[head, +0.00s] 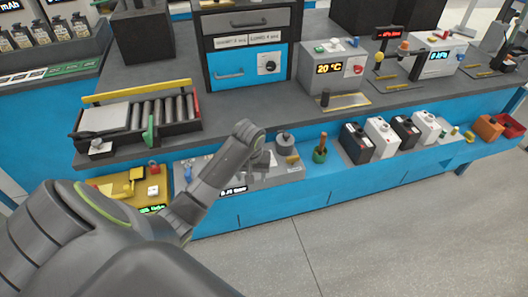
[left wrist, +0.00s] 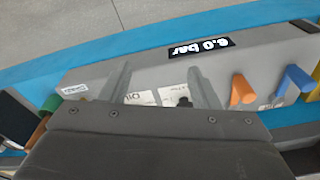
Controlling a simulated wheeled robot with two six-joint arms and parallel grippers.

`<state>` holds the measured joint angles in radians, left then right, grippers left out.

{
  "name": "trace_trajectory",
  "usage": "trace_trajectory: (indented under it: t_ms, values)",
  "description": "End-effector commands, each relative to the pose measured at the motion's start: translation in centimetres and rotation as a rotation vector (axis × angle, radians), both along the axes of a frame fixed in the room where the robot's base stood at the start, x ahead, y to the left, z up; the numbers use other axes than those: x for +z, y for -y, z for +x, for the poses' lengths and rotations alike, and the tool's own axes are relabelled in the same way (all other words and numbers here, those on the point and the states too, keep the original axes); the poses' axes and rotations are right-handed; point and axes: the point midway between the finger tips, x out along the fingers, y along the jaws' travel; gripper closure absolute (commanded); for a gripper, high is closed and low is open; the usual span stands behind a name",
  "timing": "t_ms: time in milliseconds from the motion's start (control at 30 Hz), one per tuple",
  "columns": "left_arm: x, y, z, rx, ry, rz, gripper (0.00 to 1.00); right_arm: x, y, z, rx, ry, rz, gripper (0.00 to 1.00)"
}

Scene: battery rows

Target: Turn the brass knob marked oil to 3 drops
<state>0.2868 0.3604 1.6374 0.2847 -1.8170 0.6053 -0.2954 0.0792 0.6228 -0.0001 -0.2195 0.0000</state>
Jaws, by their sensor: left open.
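A grey unit (head: 282,176) with a lit "6.0 bar" display (left wrist: 201,46) sits on the lower blue shelf. My left gripper (head: 260,172) is over it, fingers pointing down. In the left wrist view the two fingers of my left gripper (left wrist: 162,85) are apart, with nothing seen held between them. Between them, white labels show on the unit, one an "Oil" label (left wrist: 138,97). A small dark part (left wrist: 184,101) is by the right finger. I cannot make out the brass knob in the wrist view; the gripper body hides the area below the labels. My right gripper is not in view.
An orange lever (left wrist: 242,90) and a blue lever (left wrist: 294,80) stand on the unit, right of the fingers in the wrist view. A green pot with a brush (head: 320,154) stands right of the unit. A roller tray (head: 150,118) is on the upper counter.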

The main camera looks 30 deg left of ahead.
Motion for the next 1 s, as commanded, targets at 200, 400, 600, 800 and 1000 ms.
trace_trajectory:
  t_ms: [200,400,600,800,1000]
  values:
    - [3.7,-1.2,4.4,0.119,-0.022,-0.018,0.44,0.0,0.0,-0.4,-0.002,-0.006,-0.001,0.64]
    - [8.4,-2.5,8.8,0.272,-0.046,-0.048,0.44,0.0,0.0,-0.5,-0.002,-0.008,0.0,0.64]
    - [13.2,-3.5,11.9,0.413,-0.07,-0.088,0.44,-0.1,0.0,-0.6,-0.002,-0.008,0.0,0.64]
    - [14.4,-3.8,12.7,0.462,-0.083,-0.104,0.44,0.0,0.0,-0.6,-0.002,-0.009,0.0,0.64]
    - [11.6,-3.7,12.6,0.462,-0.087,-0.104,0.44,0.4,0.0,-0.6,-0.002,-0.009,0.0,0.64]
